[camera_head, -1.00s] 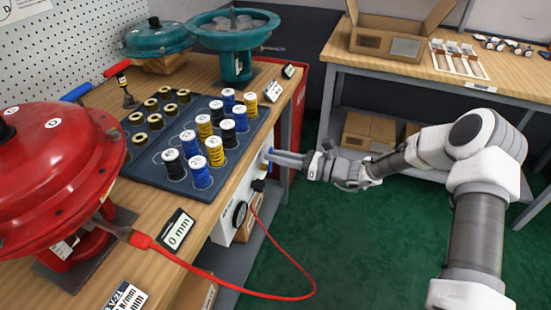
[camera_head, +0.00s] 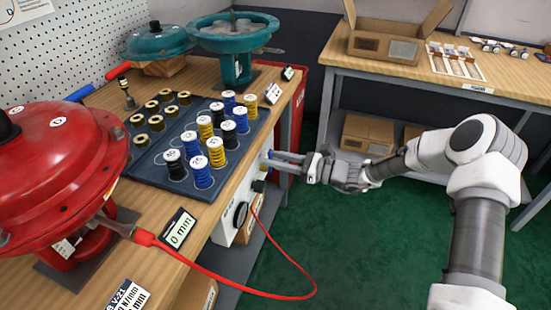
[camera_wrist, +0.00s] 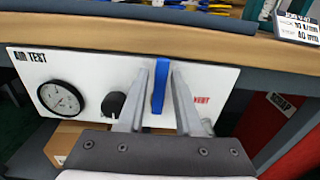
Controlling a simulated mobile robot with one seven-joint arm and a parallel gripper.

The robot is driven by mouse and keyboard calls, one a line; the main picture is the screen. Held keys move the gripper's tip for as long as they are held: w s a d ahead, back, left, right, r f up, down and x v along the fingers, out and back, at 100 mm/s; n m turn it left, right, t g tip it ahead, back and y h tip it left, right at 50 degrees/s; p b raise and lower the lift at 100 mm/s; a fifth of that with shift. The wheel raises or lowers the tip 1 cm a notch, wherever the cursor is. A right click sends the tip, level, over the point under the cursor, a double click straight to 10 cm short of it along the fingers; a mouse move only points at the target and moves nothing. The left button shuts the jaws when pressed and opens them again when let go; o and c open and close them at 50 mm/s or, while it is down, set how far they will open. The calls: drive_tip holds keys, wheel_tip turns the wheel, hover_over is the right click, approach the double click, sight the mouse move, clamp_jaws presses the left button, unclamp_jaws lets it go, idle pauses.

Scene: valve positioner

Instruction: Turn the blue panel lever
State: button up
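The blue panel lever (camera_wrist: 160,86) points upright on the white AIR TEST panel (camera_wrist: 95,62) in the wrist view. My gripper (camera_wrist: 159,72) is open, with one finger on each side of the lever. Narrow gaps seem to show between the lever and both fingers. In the head view my gripper (camera_head: 285,157) reaches in from the right to the panel under the bench edge. Only a bit of the blue lever (camera_head: 269,154) shows there, partly hidden by the fingers. Whether the fingertips touch the panel is not clear.
A round gauge (camera_wrist: 61,98) and black knob (camera_wrist: 114,104) are left of the lever. The wooden bench edge (camera_wrist: 230,45) overhangs the panel. A red hose (camera_head: 285,262) loops below. The bench holds a red actuator (camera_head: 60,165) and a spool tray (camera_head: 145,172). Green floor is clear.

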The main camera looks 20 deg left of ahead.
drive_tip(key=shift+o, duration=0.8)
drive_tip(key=shift+d, duration=0.15)
drive_tip(key=s+d+p, duration=0.1)
drive_tip(key=d+p, duration=0.2)
drive_tip(key=d, duration=1.4)
drive_tip(key=shift+s, duration=0.15)
